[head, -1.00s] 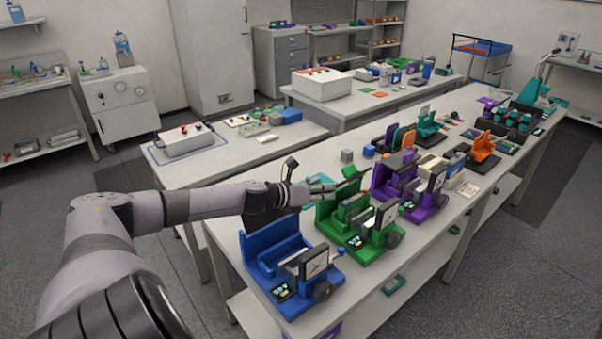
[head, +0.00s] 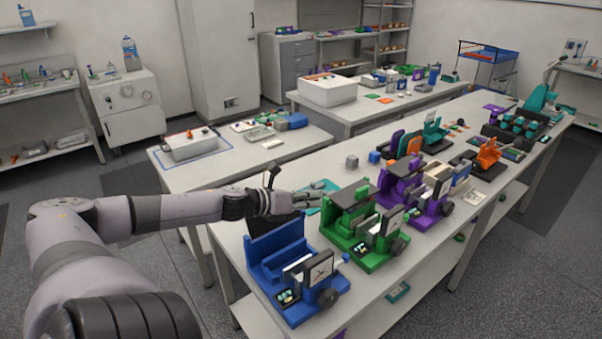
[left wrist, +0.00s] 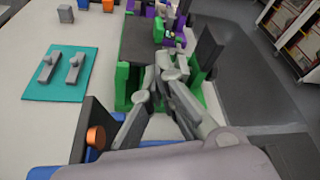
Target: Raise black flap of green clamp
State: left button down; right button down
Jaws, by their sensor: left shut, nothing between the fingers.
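The green clamp (head: 374,255) stands on the long bench between the blue and purple clamps. Its black flap (head: 350,194) shows as a dark panel on top, looking roughly level; the left wrist view shows it as a dark grey panel (left wrist: 146,42) beyond the fingers. My left gripper (head: 312,196) is at the clamp's left, back side, shut and empty. In the left wrist view its fingertips (left wrist: 173,66) overlap the clamp's green uprights; I cannot tell whether they touch. My right gripper is not in view.
The blue clamp (head: 272,250) is close in front of my left gripper, with a black panel (left wrist: 92,128) upright. The purple clamp (head: 433,207) stands just beyond. A teal mat (left wrist: 65,75) with two grey parts lies behind. Bare bench top lies left of it.

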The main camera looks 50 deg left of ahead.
pick_arm(q)
jog(key=shift+v, duration=1.8)
